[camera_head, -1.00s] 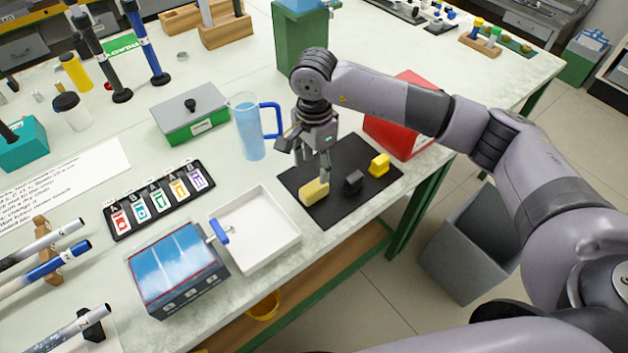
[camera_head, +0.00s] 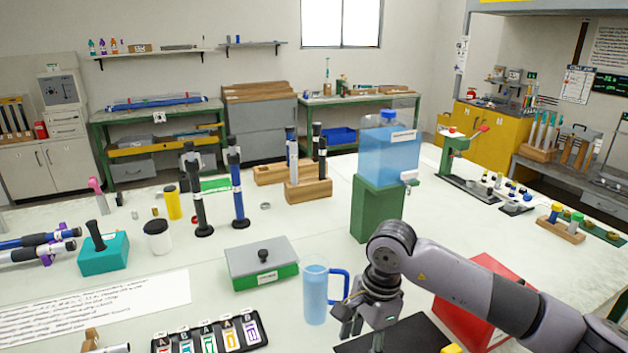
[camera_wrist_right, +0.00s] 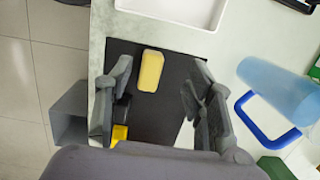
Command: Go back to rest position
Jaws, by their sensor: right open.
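My right gripper (camera_head: 368,322) is open and empty above the black mat (camera_head: 412,336), just right of the blue pitcher. In the right wrist view the open fingers (camera_wrist_right: 158,100) frame the mat, with a pale yellow block (camera_wrist_right: 151,70) lying between and beyond them. A brighter yellow block (camera_wrist_right: 119,134) is partly hidden by the left finger there. The dark block beside it is mostly hidden. My left gripper is in no current view.
The blue pitcher (camera_head: 315,294) stands close to my right gripper. A red box (camera_head: 470,318) lies behind the forearm. A green stand with a blue water tank (camera_head: 388,155) rises behind the wrist. A grey-green box (camera_head: 262,264) is left of the pitcher. A white tray (camera_wrist_right: 205,8) borders the mat.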

